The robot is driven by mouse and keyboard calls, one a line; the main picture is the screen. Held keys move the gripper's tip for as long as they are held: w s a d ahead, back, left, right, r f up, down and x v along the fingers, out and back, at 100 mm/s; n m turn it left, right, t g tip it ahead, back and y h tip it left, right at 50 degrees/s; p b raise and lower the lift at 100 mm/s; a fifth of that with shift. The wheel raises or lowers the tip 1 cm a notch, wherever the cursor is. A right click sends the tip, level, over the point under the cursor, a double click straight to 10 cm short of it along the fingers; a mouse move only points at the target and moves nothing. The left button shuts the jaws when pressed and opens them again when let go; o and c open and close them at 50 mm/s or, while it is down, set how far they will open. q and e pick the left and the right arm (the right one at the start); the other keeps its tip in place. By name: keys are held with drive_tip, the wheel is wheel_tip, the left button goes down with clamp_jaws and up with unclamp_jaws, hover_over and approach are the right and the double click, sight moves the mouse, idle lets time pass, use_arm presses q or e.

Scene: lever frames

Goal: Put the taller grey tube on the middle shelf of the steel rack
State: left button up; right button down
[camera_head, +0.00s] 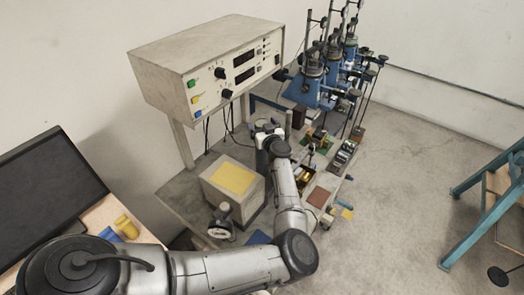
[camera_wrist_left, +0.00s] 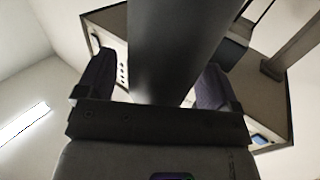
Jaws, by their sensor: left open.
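My left gripper (camera_head: 267,128) is at the far end of my arm, over the bench below the control box. In the left wrist view the left gripper (camera_wrist_left: 155,82) is open, its two dark fingers apart. A wide dark grey cylinder, seemingly a grey tube (camera_wrist_left: 172,40), stands between and beyond the fingers. I cannot tell whether they touch it, or whether it is the taller tube. In the head view my arm and gripper hide most of that spot. I cannot make out a steel rack with shelves for certain. My right gripper is not in view.
A beige control box (camera_head: 205,70) stands on legs above the bench. A pale block with a yellow top (camera_head: 233,179) is left of my forearm. Blue lever machines (camera_head: 310,85) stand at the back right. Small parts crowd the bench right of my arm. The floor (camera_head: 400,200) is clear.

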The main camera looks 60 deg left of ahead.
use_arm(q)
clamp_jaws()
drive_tip(key=shift+r, duration=0.1)
idle(1.1)
